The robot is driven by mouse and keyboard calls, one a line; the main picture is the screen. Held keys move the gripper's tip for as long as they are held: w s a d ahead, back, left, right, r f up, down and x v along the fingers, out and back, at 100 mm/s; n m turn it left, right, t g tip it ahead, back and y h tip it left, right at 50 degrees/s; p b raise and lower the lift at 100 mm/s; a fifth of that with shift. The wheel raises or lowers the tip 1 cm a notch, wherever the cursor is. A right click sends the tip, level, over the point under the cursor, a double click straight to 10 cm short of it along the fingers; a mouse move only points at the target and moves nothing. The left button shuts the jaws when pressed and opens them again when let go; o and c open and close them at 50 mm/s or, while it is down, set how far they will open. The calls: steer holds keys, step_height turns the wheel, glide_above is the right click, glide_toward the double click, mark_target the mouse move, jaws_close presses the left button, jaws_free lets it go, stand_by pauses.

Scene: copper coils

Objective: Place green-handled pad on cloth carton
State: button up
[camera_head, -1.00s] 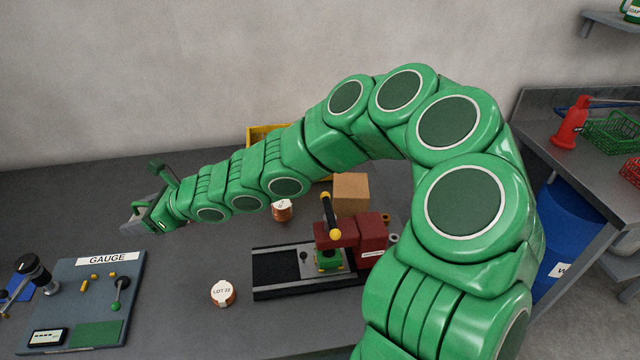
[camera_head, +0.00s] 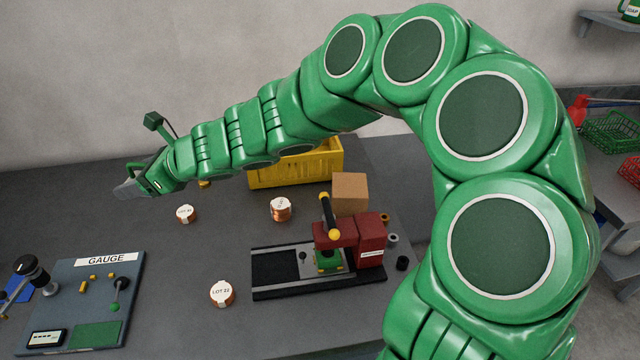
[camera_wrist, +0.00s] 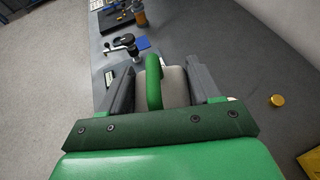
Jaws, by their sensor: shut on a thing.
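My gripper (camera_head: 130,190) is held above the left part of the bench, at the end of the outstretched arm. In the wrist view my gripper (camera_wrist: 163,90) is shut on the green-handled pad (camera_wrist: 175,86). Its green loop handle stands up between the fingers, with a pale grey body beside it. The underside of the pad is hidden. A plain brown carton (camera_head: 350,190) stands on the bench behind the red press, far to the right of my gripper. I cannot tell whether it is the cloth carton.
A yellow bin (camera_head: 295,168) stands at the back. Copper coils (camera_head: 222,293) lie on the bench. The red press (camera_head: 350,240) with its upright lever is front centre. The gauge board (camera_head: 85,290) is front left. A small gold disc (camera_wrist: 277,100) lies right in the wrist view.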

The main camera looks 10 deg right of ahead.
steer(key=w+d+m+t+h, duration=0.1)
steer(key=w+d+m+t, duration=0.15)
steer(key=d, duration=1.05)
steer(key=w+d+m+t+h, duration=0.1)
steer(key=w+d, duration=0.3)
steer(key=d, duration=0.8)
steer(key=s+d+m+t+h, duration=0.1)
steer(key=s+d, duration=0.1)
steer(key=d, duration=0.8)
steer(key=s+d+m+t+h, duration=0.1)
steer(key=s+d+m, duration=0.15)
steer(key=d, duration=0.75)
steer(key=n, duration=0.1)
glide_above(345, 182)
steer(key=s, duration=0.2)
steer(key=shift+t, duration=0.25)
step_height(345, 182, down, 13)
steer(key=shift+a, duration=0.1)
steer(key=shift+w+f, duration=0.9)
steer(key=shift+f, duration=1.65)
steer(key=shift+f, duration=0.1)
